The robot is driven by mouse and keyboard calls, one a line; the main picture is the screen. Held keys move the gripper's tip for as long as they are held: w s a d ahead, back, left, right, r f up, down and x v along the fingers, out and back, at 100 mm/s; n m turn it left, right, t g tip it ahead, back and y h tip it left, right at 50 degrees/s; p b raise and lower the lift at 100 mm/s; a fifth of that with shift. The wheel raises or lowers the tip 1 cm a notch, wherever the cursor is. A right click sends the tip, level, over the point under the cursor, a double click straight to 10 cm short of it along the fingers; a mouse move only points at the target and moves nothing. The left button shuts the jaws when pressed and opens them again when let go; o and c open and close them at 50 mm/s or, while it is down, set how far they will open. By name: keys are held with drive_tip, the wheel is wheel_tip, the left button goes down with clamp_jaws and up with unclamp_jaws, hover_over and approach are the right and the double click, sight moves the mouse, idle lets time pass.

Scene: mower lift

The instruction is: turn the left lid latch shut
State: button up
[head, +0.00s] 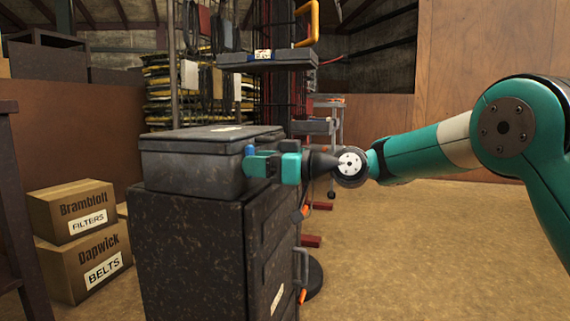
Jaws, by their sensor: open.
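A grey lidded box (185,166) sits on top of a dark speckled cabinet (190,245), left of the middle. Its lid (200,135) lies flat on the box. My gripper (252,165) reaches in from the right, with its teal fingers at the box's right front corner. It is open. A small blue piece (250,149) shows just above the fingers at the lid's edge; it may be a lid latch, but its position cannot be told. The fingers hide part of this corner, and I cannot tell whether they touch the blue piece.
Two cardboard boxes, FILTERS (72,211) and BELTS (85,264), are stacked left of the cabinet. A shelf (265,62) with a flat case stands behind. A dark upright (12,200) is at the left edge. The floor (430,250) at right is clear.

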drive_tip(key=b+v, duration=0.1)
drive_tip(key=v, duration=1.6)
drive_tip(key=shift+b, duration=0.35)
drive_tip(key=shift+r, duration=0.1)
drive_tip(key=s+a+r+m+g+h+p, duration=0.2)
drive_tip(key=s+a+h+p, duration=0.1)
drive_tip(key=s+p, duration=0.35)
drive_tip(key=s+a+r+m+g+h+p, duration=0.1)
drive_tip(key=s+a+r+g+h+p, duration=0.15)
drive_tip(key=s+p, duration=0.4)
drive_tip(key=s+d+m+g+h+p, duration=0.1)
drive_tip(key=s+d+m+h+p, duration=0.25)
drive_tip(key=s, duration=0.55)
drive_tip(key=s+d+m+g+h+p, duration=0.1)
drive_tip(key=s+d+h+p, duration=0.25)
drive_tip(key=s+p, duration=0.35)
wheel_tip(320, 180, up, 36)
drive_tip(key=s+p, duration=0.1)
drive_tip(key=p, duration=3.3)
drive_tip(key=shift+a+r, duration=0.15)
drive_tip(key=shift+a, duration=0.15)
